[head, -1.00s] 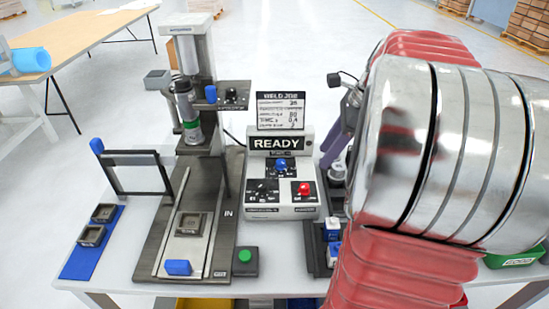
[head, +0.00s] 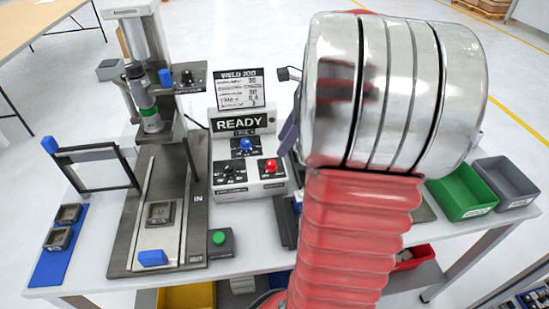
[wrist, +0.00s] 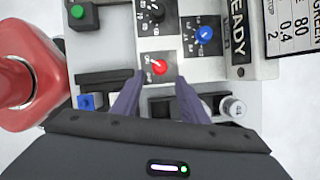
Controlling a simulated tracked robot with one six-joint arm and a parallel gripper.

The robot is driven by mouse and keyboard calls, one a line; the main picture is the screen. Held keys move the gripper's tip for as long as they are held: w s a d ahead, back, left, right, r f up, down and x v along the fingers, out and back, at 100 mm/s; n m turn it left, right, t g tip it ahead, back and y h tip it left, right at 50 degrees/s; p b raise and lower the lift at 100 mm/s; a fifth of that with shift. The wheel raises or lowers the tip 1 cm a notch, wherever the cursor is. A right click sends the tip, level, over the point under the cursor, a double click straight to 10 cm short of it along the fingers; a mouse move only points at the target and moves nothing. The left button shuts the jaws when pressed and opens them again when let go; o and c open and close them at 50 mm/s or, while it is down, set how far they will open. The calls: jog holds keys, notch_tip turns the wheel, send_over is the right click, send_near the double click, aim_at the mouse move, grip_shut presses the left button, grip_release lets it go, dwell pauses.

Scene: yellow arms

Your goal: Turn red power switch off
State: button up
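The red power switch (head: 270,166) is a red knob on a dark plate at the lower right of the white control box (head: 240,189), below the READY display (head: 241,123). In the wrist view the red knob (wrist: 159,67) lies just beyond my gripper (wrist: 158,78). The two purple fingers are apart with nothing between them, and the knob shows in line with the gap. I cannot tell the height of the fingers above the box. In the head view my red and silver arm hides most of the gripper.
A blue knob (head: 246,145) and a black knob (head: 229,168) sit close to the red one. A green button (head: 219,238) stands in front. A press (head: 145,60) is at left. Green (head: 463,193) and grey (head: 505,183) bins stand at right.

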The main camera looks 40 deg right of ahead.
aim_at(272, 162)
jog(key=x, duration=0.8)
jog(key=shift+f, duration=0.15)
grip_shut()
jog(key=shift+d, duration=0.15)
